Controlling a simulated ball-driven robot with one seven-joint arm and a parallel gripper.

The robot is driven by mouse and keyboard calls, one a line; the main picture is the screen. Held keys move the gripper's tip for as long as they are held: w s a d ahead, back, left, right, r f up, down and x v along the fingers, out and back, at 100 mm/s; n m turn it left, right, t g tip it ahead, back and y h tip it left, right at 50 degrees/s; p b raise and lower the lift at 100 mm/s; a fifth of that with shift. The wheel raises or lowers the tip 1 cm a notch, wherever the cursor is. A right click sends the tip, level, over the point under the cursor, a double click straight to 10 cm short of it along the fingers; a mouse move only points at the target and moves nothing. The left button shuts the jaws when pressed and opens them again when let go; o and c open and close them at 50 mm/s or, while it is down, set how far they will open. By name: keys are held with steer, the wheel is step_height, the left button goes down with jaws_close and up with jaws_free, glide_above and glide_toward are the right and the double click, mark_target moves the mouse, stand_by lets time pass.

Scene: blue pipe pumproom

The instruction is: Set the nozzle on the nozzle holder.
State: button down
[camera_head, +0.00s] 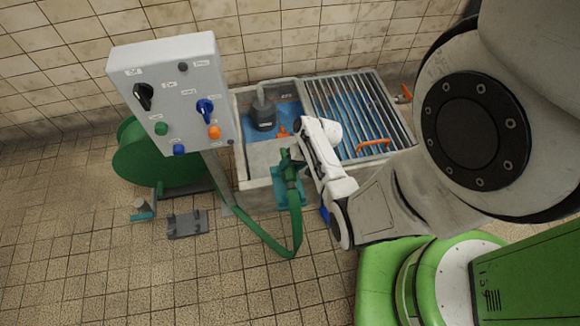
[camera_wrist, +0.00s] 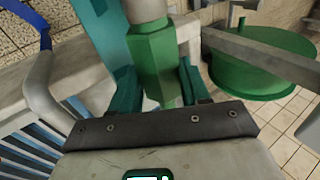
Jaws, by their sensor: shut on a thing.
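The green nozzle (camera_head: 289,172) is at the front wall of the basin, upright, with the green hose (camera_head: 295,225) hanging from its lower end. My gripper (camera_head: 290,157) is shut on the nozzle. In the wrist view the nozzle's hexagonal body (camera_wrist: 152,55) stands between my gripper's teal fingers (camera_wrist: 160,88). The teal nozzle holder (camera_head: 281,188) is on the basin's front wall, right behind the nozzle; its teal plate (camera_wrist: 103,30) also shows in the wrist view. The nozzle and hose partly cover the holder, so I cannot tell whether the nozzle is seated in it.
A grey control panel (camera_head: 170,75) with knobs stands left of the basin (camera_head: 262,157). A green hose reel (camera_head: 140,165) is behind it. A grating (camera_head: 350,105) with an orange handle covers the basin's right part.

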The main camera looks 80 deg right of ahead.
steer(key=shift+f+b, duration=3.65)
steer(key=shift+f, duration=0.5)
steer(key=shift+c, duration=2.3)
jaws_free()
steer(key=p+v, duration=0.3)
steer(key=v, duration=0.7)
steer(key=shift+r+p, duration=0.4)
steer(key=shift+s, duration=0.1)
